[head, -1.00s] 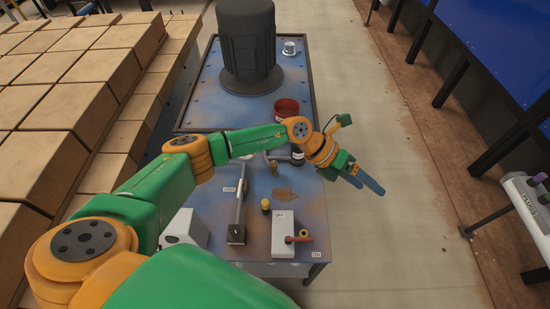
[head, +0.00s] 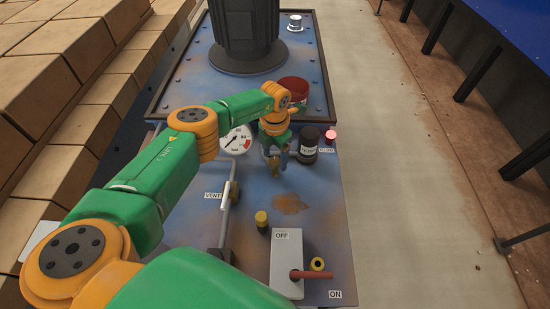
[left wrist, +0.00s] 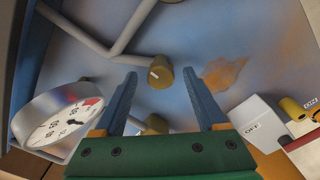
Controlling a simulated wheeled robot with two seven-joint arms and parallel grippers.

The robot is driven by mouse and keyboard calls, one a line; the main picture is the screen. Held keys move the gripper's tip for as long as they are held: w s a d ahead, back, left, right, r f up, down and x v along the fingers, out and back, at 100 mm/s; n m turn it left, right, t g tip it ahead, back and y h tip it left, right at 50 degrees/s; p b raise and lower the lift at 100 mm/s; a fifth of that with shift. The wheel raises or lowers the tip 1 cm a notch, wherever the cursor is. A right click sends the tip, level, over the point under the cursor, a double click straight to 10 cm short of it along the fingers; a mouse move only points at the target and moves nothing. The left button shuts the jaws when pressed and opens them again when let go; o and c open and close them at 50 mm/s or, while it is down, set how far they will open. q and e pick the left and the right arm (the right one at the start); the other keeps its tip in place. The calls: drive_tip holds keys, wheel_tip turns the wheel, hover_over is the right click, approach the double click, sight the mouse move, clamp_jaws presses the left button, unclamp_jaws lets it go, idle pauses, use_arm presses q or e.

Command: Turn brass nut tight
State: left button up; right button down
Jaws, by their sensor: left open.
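The brass nut (left wrist: 160,75) is a short brass cylinder with a white mark on its face, at the end of a grey pipe. In the head view the nut (head: 272,165) shows partly below my left gripper (head: 276,155). In the left wrist view the gripper's two blue fingers (left wrist: 161,80) are open, one on each side of the nut, with visible gaps. I cannot tell how far the tips reach along it. A second brass-coloured piece (left wrist: 155,125) shows lower between the fingers, partly hidden by the gripper body. My right gripper is not in view.
A pressure gauge (head: 237,140) stands left of the gripper and a black cylinder (head: 308,139) close to its right. A VENT lever (head: 230,190), a yellow-topped knob (head: 262,220) and a switch box (head: 286,255) with a red handle lie nearer. A rust patch (head: 290,203) marks bare panel.

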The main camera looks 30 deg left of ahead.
use_arm(q)
drive_tip(key=shift+f, duration=0.35)
clamp_jaws()
drive_tip(key=shift+m, duration=0.3)
drive_tip(key=m+b, duration=0.2)
drive_tip(key=m, duration=0.1)
drive_tip(key=shift+f, duration=0.1)
drive_tip(key=m+b, duration=0.3)
drive_tip(key=m, duration=0.2)
drive_tip(key=shift+d, duration=0.1)
drive_tip(key=m+b, duration=0.2)
drive_tip(key=m, duration=0.2)
drive_tip(key=shift+m, duration=0.4)
drive_tip(key=shift+s+m+b, duration=0.1)
drive_tip(key=shift+m+b, duration=0.4)
drive_tip(key=shift+m, duration=1.7)
